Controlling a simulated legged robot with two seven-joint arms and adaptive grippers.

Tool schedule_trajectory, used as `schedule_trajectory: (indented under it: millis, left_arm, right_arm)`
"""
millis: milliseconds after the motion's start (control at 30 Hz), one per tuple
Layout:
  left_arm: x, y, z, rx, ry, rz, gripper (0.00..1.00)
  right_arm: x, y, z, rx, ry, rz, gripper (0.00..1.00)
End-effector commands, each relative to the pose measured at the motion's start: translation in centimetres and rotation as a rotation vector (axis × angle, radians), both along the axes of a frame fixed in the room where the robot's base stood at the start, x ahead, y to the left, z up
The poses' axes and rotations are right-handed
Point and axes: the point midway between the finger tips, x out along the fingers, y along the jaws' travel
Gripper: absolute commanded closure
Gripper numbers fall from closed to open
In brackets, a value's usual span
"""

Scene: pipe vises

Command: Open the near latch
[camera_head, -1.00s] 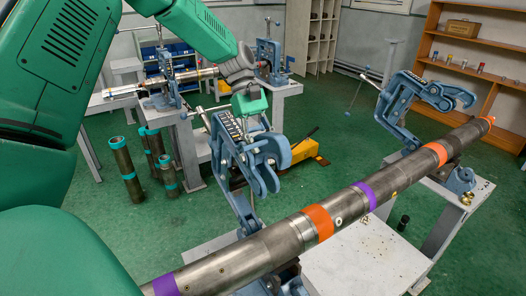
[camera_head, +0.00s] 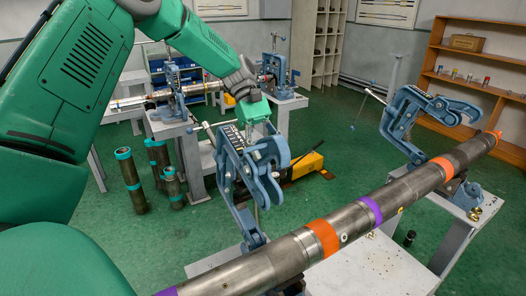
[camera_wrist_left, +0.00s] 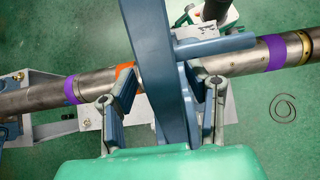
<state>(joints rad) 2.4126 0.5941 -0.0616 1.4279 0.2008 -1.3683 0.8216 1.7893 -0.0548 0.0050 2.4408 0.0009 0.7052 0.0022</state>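The near blue vise latch (camera_head: 238,172) stands raised on the far side of the long steel pipe (camera_head: 268,262), with its hooked jaw (camera_head: 270,180) apart from the pipe. My left gripper (camera_head: 258,112) is at the top of this latch, partly hidden behind it. In the left wrist view its two fingers (camera_wrist_left: 168,100) are spread, one on each side of a blue latch bar (camera_wrist_left: 158,45). Whether either finger touches the bar is unclear. A similar far latch (camera_head: 405,115) stands raised at the right. My right gripper is not in view.
The pipe, with orange (camera_head: 323,238) and purple bands, runs diagonally over a pale bench (camera_head: 375,268). Several short pipes (camera_head: 130,180) stand on the green floor at left. A yellow tool (camera_head: 305,163) lies behind the near latch. Another bench with vises (camera_head: 170,90) stands behind.

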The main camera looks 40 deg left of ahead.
Motion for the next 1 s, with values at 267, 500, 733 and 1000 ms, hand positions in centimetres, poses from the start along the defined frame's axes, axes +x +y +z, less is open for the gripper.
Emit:
schedule_trajectory:
  millis: [267, 500, 733, 1000]
  left_arm:
    - [0.0, 0.8, -0.6, -0.001, 0.007, 0.001, 0.58]
    - [0.6, 3.0, 1.5, 0.002, 0.003, 0.004, 0.58]
    - [1.7, 6.0, 5.3, 0.004, 0.003, 0.003, 0.58]
    - [2.3, 7.6, 8.0, 0.006, 0.003, 0.001, 0.58]
  right_arm:
    - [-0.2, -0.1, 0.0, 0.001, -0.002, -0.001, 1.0]
    - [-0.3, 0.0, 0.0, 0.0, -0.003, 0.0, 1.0]
    - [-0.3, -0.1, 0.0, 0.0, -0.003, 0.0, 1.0]
    - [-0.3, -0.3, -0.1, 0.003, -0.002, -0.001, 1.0]
